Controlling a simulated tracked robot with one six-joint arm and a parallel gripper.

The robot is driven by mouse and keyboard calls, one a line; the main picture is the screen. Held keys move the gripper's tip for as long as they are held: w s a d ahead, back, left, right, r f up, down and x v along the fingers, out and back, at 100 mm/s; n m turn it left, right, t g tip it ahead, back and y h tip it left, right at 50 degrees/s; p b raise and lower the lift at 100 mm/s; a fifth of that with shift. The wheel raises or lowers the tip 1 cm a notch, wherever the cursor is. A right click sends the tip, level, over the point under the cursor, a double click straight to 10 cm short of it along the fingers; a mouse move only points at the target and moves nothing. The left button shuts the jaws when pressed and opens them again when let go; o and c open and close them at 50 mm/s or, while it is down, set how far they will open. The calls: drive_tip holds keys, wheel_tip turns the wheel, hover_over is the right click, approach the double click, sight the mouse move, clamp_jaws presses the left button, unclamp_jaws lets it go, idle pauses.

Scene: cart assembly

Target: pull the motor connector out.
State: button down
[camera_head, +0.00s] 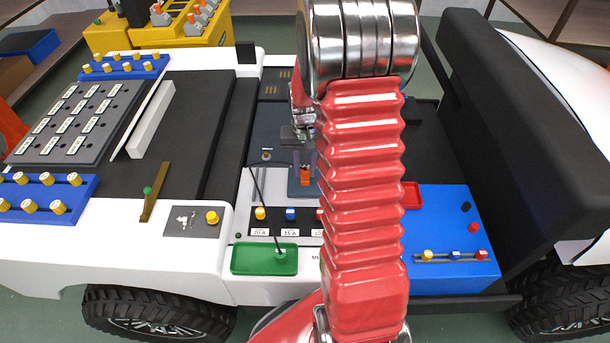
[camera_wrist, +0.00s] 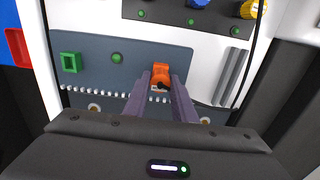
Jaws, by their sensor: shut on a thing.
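The orange motor connector (camera_wrist: 161,71) stands at the grey-blue panel (camera_wrist: 110,68) in the wrist view. My gripper (camera_wrist: 160,82) is shut on it, with one dark finger on each side. The connector also shows in the head view as a small orange block (camera_head: 305,177) below my wrist, left of my red arm. My fingers hide part of its lower body, and I cannot tell whether it is still seated in its socket.
A green square frame (camera_wrist: 70,62) and a green lamp (camera_wrist: 116,58) are on the panel left of the connector. A dark cable (camera_wrist: 245,70) runs at right. In the head view, a green tray (camera_head: 240,261) and a blue box (camera_head: 445,225) lie nearby.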

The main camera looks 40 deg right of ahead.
sight(305, 169)
drive_tip(key=shift+r, duration=2.3)
